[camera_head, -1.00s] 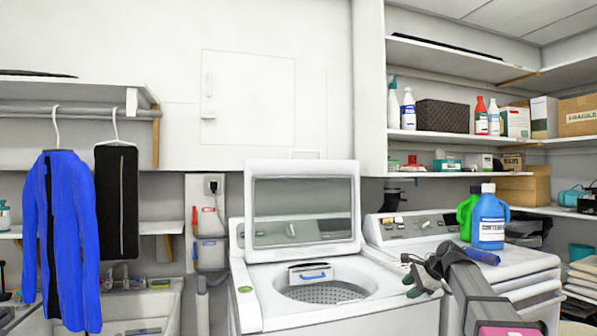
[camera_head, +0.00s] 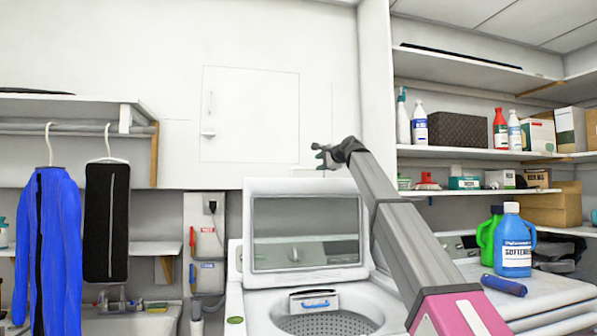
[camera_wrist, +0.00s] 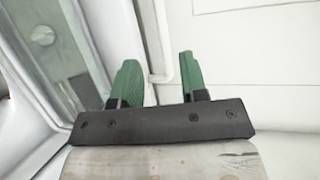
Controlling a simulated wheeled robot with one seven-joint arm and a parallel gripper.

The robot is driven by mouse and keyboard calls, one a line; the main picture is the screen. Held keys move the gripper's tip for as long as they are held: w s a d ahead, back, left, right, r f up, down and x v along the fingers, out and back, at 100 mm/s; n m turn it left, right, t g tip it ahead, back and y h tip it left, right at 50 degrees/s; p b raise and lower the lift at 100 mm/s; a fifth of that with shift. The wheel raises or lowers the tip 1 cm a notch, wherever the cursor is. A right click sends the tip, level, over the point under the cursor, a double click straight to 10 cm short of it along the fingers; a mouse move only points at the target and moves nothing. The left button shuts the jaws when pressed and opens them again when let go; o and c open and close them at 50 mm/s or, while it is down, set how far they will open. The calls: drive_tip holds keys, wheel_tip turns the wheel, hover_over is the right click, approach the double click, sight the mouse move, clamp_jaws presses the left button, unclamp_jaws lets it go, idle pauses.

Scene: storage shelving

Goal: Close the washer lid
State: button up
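The washer lid (camera_head: 306,190) stands upright and open at the back of the white washer (camera_head: 262,306). Its glass pane faces me, and the drum opening shows below it. My gripper (camera_head: 318,157) is raised at the lid's top right, near the top edge in the picture. In the wrist view my gripper (camera_wrist: 160,80) has two green fingers spread apart with nothing between them. The lid's framed glass (camera_wrist: 62,45) shows at the left of that view, beside the fingers. I cannot tell whether the gripper touches the lid.
A second machine (camera_head: 540,290) at the right holds a blue softener jug (camera_head: 514,245), a green jug (camera_head: 487,238) and a dark blue cylinder (camera_head: 504,285). Shelves with bottles and boxes are at the right. Clothes hang at the left.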

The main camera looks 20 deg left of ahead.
sight(305, 169)
drive_tip(key=x, duration=1.1)
drive_tip(key=shift+r, duration=0.15)
clamp_jaws()
drive_tip(key=shift+s, duration=0.15)
